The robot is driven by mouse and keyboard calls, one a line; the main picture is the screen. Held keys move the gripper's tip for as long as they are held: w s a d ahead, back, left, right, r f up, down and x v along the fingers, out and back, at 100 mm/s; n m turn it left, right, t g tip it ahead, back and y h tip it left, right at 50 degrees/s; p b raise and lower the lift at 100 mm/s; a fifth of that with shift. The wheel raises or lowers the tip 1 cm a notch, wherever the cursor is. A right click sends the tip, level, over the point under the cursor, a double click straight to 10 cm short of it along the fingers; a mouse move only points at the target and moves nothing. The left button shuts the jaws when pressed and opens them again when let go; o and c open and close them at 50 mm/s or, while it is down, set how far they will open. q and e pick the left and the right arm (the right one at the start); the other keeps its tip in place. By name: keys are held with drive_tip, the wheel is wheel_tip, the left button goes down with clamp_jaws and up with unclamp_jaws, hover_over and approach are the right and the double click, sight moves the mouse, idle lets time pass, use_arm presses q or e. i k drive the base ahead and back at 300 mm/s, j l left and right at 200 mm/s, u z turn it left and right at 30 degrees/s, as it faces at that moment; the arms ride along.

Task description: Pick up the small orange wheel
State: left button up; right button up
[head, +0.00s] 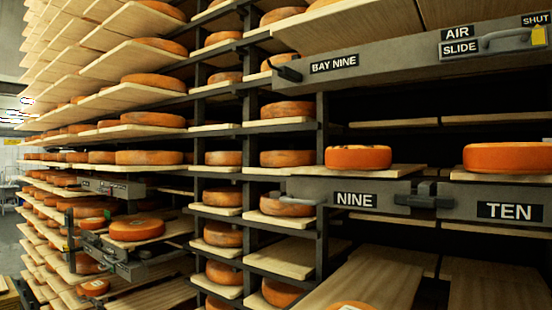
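An orange wheel (358,158) with a smooth bright rind lies flat on a pale board above the label NINE. A larger orange wheel (508,158) lies on the board above the label TEN, cut off by the right edge. The one above NINE looks the smaller of these two. The top of another orange wheel (350,305) shows at the bottom edge, mostly cut off, so its size cannot be told. Neither of my grippers shows in the head view.
Grey metal fronts marked NINE (355,192) and TEN (510,208) run below the two boards. A grey beam marked BAY NINE (400,58) with a handle (507,38) crosses above. Dark uprights and several shelves of wheels fill the left.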

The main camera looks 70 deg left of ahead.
sight(361, 158)
drive_tip(key=u, duration=1.6)
drive_tip(key=j, duration=0.1)
